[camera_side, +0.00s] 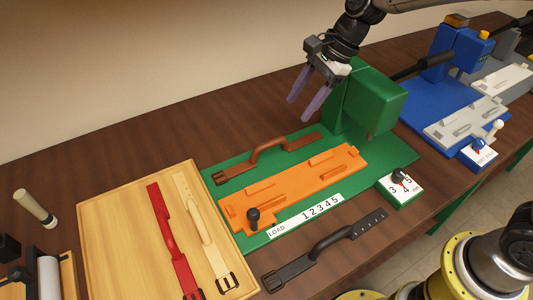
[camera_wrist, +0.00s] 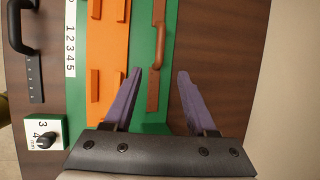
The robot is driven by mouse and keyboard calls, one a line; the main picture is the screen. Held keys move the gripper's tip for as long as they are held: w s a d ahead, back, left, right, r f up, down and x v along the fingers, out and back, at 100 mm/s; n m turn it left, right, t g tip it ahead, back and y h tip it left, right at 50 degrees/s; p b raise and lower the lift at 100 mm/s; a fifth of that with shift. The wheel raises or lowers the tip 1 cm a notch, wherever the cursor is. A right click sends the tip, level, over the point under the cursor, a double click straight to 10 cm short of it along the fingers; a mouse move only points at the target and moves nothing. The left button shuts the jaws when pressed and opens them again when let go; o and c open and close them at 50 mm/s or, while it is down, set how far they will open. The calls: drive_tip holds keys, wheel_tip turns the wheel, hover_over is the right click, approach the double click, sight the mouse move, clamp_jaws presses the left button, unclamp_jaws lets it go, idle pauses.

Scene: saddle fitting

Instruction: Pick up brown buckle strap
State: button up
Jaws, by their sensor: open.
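The brown buckle strap (camera_side: 268,158) lies on the green base plate, along the back edge of the orange fixture. It has a buckle at its left end and a raised loop in the middle. In the wrist view, part of the brown strap (camera_wrist: 156,60) runs between and beyond my fingers, with its buckle end out of frame. My gripper (camera_side: 303,108) is open and empty, above the strap and to the left of the green machine head. Its purple fingers show in the wrist view (camera_wrist: 160,75), one on either side of the strap's line.
The green machine (camera_side: 375,95) stands close to the right of my gripper. The orange fixture (camera_side: 300,180) has raised blocks and a black knob. A wooden tray (camera_side: 120,225) holds a red strap (camera_side: 172,240) and a cream strap (camera_side: 205,230). A black strap (camera_side: 325,250) lies in front.

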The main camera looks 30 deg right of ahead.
sight(275, 140)
drive_tip(key=x, duration=1.3)
drive_tip(key=shift+a+f, duration=0.3)
drive_tip(key=shift+a, duration=0.05)
drive_tip(key=shift+c, duration=0.2)
clamp_jaws()
